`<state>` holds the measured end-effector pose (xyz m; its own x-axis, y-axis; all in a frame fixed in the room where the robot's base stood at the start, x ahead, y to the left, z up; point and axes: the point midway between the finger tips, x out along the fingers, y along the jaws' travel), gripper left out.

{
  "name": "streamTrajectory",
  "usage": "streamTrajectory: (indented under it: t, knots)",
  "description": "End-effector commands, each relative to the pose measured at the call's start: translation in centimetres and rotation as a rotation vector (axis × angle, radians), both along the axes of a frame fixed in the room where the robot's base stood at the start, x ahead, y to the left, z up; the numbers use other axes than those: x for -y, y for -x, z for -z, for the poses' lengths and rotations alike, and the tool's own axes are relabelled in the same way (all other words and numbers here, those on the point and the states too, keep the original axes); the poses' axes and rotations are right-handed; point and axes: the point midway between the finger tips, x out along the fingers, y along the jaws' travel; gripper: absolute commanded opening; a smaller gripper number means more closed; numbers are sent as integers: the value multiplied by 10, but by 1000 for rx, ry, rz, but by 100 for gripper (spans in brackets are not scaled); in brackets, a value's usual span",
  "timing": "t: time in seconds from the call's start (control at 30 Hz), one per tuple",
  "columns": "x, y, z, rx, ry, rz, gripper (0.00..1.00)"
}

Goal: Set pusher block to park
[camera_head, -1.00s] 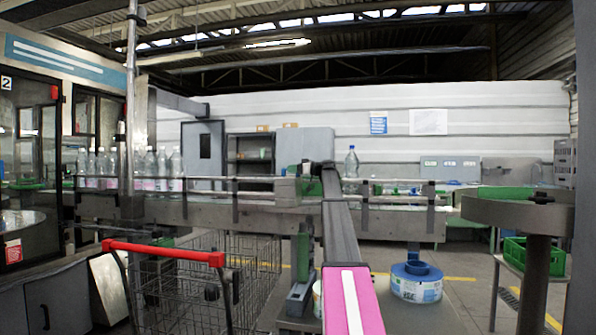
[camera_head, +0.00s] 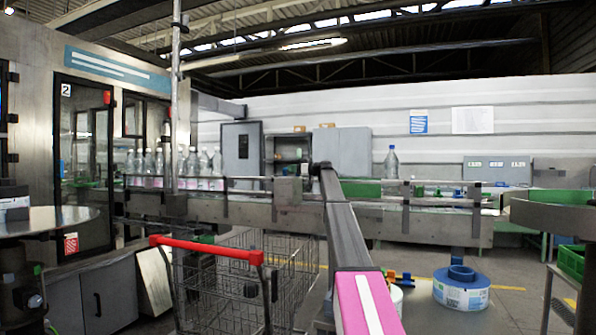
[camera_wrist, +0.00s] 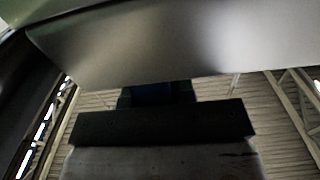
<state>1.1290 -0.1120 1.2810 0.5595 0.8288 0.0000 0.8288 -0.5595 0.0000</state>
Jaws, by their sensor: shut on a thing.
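My arm reaches forward from the pink link in the head view to the conveyor rail, where its dark end, my gripper (camera_head: 319,170), is small and its fingers cannot be made out. In the wrist view my gripper (camera_wrist: 157,95) shows as two dark fingertips closed on a small dark blue piece (camera_wrist: 154,91), which looks like part of the pusher block. A grey block (camera_head: 288,190) sits on the rail just left of the arm's end and may be the pusher block's body. No park mark can be made out.
A pale metal surface (camera_wrist: 150,40) fills the top of the wrist view, close to my gripper. Bottles (camera_head: 175,167) stand on the conveyor (camera_head: 240,209) to the left, and one bottle (camera_head: 392,163) to the right. A red-handled cart (camera_head: 206,248) and blue reel (camera_head: 462,288) are nearer.

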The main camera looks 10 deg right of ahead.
Motion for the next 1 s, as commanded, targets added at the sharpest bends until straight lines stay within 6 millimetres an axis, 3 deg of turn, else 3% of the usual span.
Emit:
streamTrajectory:
  t: [0.3,0.33,0.4,0.77,1.0]
  knots:
    - [-4,-3,-1,1,-2,1,0]
    - [-4,-3,-1,1,-2,1,33]
    - [-4,-3,-1,1,-2,1,49]
    - [0,-1,0,1,-1,1,49]
    - [19,14,0,1,-1,1,49]
